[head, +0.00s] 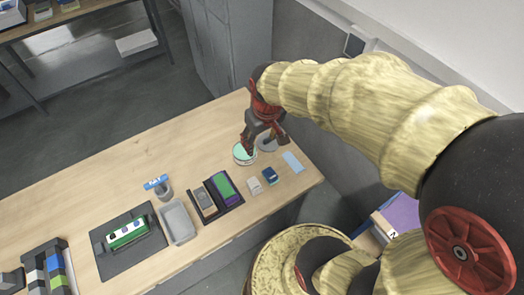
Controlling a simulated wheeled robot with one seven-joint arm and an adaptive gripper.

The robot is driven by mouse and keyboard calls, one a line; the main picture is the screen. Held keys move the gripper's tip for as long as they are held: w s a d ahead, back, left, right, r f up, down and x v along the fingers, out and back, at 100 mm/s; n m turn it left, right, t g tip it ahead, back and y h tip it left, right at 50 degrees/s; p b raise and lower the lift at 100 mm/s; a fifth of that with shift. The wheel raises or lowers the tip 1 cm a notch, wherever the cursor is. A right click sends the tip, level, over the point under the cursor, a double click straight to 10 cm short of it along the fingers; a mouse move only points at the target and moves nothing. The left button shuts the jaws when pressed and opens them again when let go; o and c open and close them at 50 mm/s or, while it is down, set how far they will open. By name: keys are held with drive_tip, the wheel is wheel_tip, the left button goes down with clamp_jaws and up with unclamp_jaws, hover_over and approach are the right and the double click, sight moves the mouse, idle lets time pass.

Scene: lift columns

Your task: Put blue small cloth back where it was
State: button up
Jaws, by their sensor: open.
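A flat light blue piece (293,162), which looks like the small cloth, lies on the wooden table (110,185) near its right end. My gripper (264,140) is open, pointing down over the far right part of the table. It is beyond the light blue piece and to its left, apart from it. A round dish with a pale green inside (241,156) is beneath one finger, and a grey round piece (268,146) is beneath the other. I cannot tell whether the fingers touch them. I see nothing held between the fingers.
A dark blue block (270,175) and a pale block (254,186) stand near the cloth. A dark tray (207,218), a grey bin (177,222) and a cup (165,192) stand further left. A grey cabinet (230,45) stands behind. The table's back left is clear.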

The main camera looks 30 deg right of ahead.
drive_tip(key=s+a+r+t, duration=0.3)
drive_tip(key=s+a+r, duration=0.3)
drive_tip(key=s+r, duration=0.4)
wheel_tip(320, 180, up, 2)
drive_tip(key=shift+s+a+r, duration=0.2)
drive_tip(key=shift+s, duration=0.1)
wheel_tip(320, 180, down, 9)
drive_tip(key=b, duration=0.9)
drive_tip(key=shift+f, duration=0.15)
